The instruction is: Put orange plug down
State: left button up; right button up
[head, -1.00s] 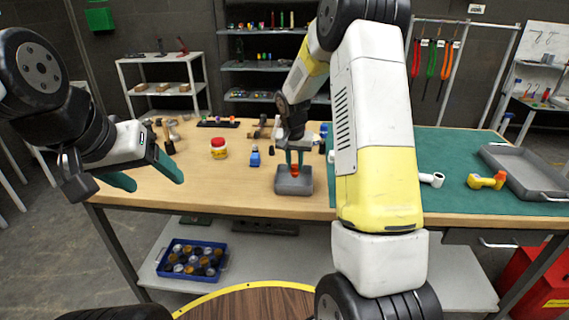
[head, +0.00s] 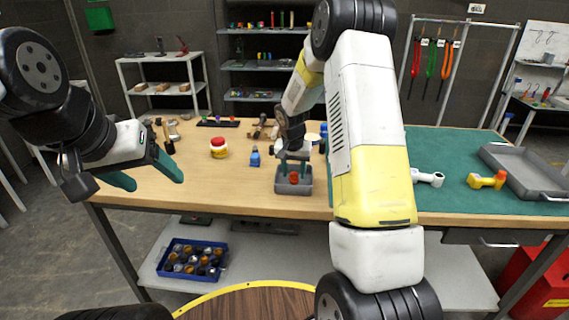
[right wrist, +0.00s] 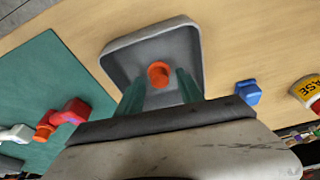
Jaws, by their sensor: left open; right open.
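The orange plug (head: 294,179) is in the small grey tray (head: 293,190) near the front edge of the wooden tabletop. In the right wrist view the orange plug (right wrist: 158,73) stands inside the tray (right wrist: 191,38), its round end towards the camera. My right gripper (head: 293,170) is over the tray. Its green fingers are open, with one on each side of the plug and visible gaps between; this gripper also shows in the right wrist view (right wrist: 159,82). My left gripper (head: 150,176) is open and empty at the left, away from the tray.
The tabletop's left front is clear.

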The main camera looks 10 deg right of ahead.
jog(key=s+a+r+n, duration=0.1)
jog(key=s+r, duration=0.4)
jog(key=r, duration=0.5)
jog(key=s+r, duration=0.5)
jog(key=r, duration=0.4)
jog(key=s+a+r+n+t+y, duration=0.1)
jog(key=s+r+n, duration=0.1)
jog(key=s, duration=0.9)
jog(key=s+a+r+n+t+y, duration=0.2)
jog(key=s+r, duration=0.2)
jog(key=s, duration=0.8)
jog(key=shift+a, duration=0.2)
jog(key=shift+r, duration=0.15)
